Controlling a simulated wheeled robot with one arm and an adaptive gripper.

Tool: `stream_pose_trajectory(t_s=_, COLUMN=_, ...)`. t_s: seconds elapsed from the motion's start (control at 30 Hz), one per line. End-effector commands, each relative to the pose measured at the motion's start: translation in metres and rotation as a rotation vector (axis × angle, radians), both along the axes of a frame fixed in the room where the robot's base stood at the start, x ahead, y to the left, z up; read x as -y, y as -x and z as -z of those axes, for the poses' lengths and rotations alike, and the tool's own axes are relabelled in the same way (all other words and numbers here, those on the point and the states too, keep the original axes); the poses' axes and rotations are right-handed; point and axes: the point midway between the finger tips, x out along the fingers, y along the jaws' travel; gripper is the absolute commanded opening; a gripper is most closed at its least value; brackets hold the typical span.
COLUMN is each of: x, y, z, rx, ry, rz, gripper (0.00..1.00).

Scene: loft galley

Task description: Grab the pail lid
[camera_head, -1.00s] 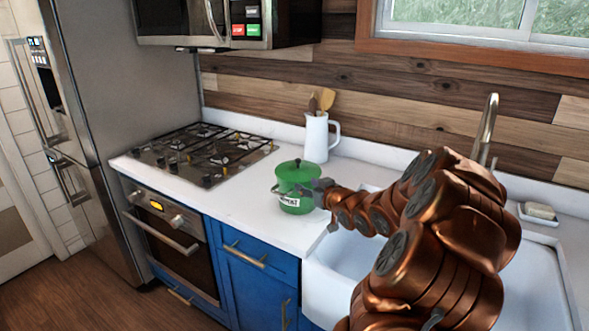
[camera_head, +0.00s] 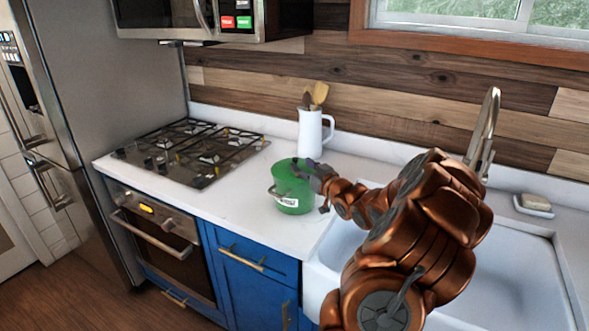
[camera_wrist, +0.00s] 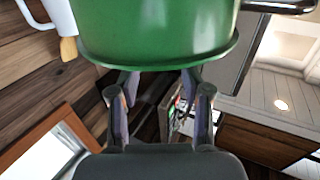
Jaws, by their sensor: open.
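The green pail (camera_head: 290,194) with a white label stands on the white counter between the cooktop and the sink. Its green lid (camera_head: 284,164) is on top. My gripper (camera_head: 306,166) is at the lid's right side, at about lid height, and covers part of it; I cannot make out the lid's knob. In the wrist view, the pail's green side (camera_wrist: 155,25) fills the top of the picture, upside down. The two fingers of my gripper (camera_wrist: 160,80) are apart with nothing visible held between them, near the pail's upper edge. Contact cannot be told.
A white pitcher (camera_head: 311,133) with wooden utensils stands behind the pail. The cooktop (camera_head: 190,150) is to the left. The white sink (camera_head: 500,270) and tall faucet (camera_head: 486,130) are to the right. The counter (camera_head: 235,195) left of the pail is clear.

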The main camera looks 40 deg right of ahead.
Motion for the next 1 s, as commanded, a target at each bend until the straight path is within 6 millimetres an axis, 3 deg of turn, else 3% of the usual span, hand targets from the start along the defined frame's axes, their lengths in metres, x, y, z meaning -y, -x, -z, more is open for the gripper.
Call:
stream_pose_trajectory(t_s=0.4, x=0.008, y=-0.042, z=-0.002, rx=-0.002, ry=0.000, rz=-0.003, gripper=0.48)
stream_pose_trajectory(t_s=0.8, x=0.010, y=-0.049, z=-0.001, rx=-0.001, ry=0.002, rz=-0.001, gripper=0.48)
stream_pose_trajectory(t_s=1.0, x=0.010, y=-0.048, z=-0.001, rx=-0.001, ry=0.002, rz=-0.001, gripper=0.29)
